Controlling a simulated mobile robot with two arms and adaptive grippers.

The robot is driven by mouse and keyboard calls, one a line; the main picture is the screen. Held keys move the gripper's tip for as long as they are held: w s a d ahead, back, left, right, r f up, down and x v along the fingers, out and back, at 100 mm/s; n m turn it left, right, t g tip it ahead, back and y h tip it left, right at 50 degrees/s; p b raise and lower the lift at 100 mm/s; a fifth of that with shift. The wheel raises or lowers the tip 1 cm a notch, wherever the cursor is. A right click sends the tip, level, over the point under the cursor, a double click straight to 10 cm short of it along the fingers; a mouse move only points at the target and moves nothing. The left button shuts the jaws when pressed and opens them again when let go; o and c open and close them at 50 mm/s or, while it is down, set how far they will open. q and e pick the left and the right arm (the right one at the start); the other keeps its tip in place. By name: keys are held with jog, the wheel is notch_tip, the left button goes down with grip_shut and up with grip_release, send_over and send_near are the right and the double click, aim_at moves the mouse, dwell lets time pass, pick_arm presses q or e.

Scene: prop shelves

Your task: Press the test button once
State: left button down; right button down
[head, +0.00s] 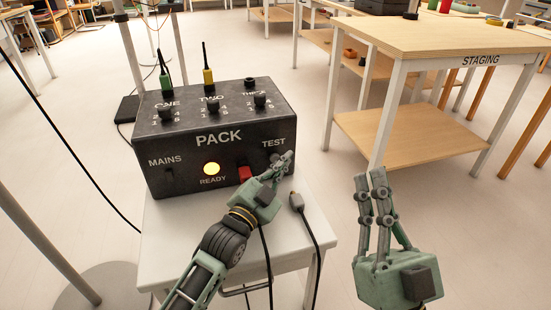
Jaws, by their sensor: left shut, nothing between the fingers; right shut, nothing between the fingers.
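A black control box marked PACK (215,136) stands on a small white table (180,250). Its front carries a MAINS knob (169,176), a glowing yellow READY lamp (211,169), a red switch (245,173) and a TEST label (274,143). My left gripper (290,156) is shut and empty, with its fingertips in front of the box's right front, just below the TEST label. The test button itself is hidden behind the fingers; I cannot tell whether they touch it. My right gripper (376,174) is shut and empty, upright to the right of the white table.
Green (165,82) and yellow (208,77) plugs stand in the box's top, behind two of its dials. A loose cable connector (296,203) lies on the white table at right. A wooden STAGING table (440,38) with a lower shelf stands at the right.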

pick_arm(q)
jog(key=shift+s+d, duration=0.1)
jog(key=shift+s, duration=0.1)
pick_arm(e)
jog(key=shift+w+a+f+g, duration=0.1)
jog(key=shift+w+f+g, duration=0.2)
jog(key=shift+f, duration=0.2)
jog(key=shift+w+f+g, duration=0.25)
jog(key=shift+f+g, duration=0.05)
jog(key=shift+f, duration=0.2)
pick_arm(q)
jog(key=shift+s, duration=0.1)
pick_arm(e)
jog(key=shift+r, duration=0.1)
